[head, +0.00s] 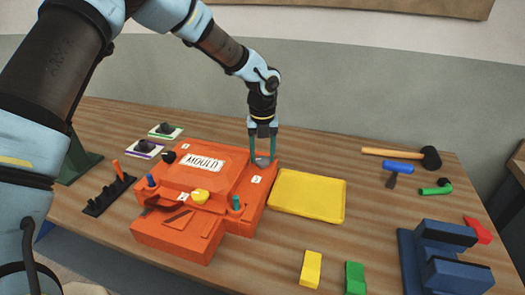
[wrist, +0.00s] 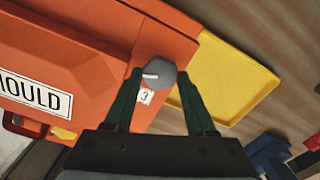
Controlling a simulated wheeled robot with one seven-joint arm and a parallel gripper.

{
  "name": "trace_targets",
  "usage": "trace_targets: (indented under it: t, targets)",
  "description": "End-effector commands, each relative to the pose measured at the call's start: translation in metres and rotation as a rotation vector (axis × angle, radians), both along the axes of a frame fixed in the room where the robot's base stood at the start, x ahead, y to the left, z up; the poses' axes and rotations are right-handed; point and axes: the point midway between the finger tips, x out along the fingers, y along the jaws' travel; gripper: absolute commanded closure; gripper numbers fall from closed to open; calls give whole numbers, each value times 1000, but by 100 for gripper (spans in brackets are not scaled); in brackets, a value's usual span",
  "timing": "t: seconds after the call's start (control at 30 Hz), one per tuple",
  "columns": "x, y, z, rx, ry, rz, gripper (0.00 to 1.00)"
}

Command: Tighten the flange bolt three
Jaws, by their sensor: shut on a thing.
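The orange mould (head: 165,234) lies on the bench with a white MOULD label (head: 202,163). Flange bolt three (wrist: 158,72) is a grey round head with a white mark, beside a white tag marked 3 (wrist: 146,97). It sits at the mould's back right corner, next to the yellow tray. My gripper (head: 262,158) points down at that corner, and its green fingers are on both sides of the bolt head. In the wrist view my gripper (wrist: 158,84) is closed around the head. The bolt's shank is hidden.
The yellow tray (head: 307,196) lies right of the mould. A hammer (head: 395,153), a blue-handled tool (head: 398,167) and a dark blue stand (head: 447,262) are on the right. Yellow (head: 311,269) and green (head: 355,278) blocks lie in front. A black rack (head: 108,195) stands at left.

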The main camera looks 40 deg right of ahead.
Motion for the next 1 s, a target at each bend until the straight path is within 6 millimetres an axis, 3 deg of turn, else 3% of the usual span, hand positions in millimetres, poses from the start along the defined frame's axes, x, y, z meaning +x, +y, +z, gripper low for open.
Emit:
trace_targets:
  t: [0.4,0.9,0.93,1.0]
  targets:
    - [0,0,1,-1,-1,-169,100]
    - [0,0,0,-1,-1,-188,100]
    - [0,0,0,-1,-1,-188,43]
    - [0,0,0,-1,-1,-187,35]
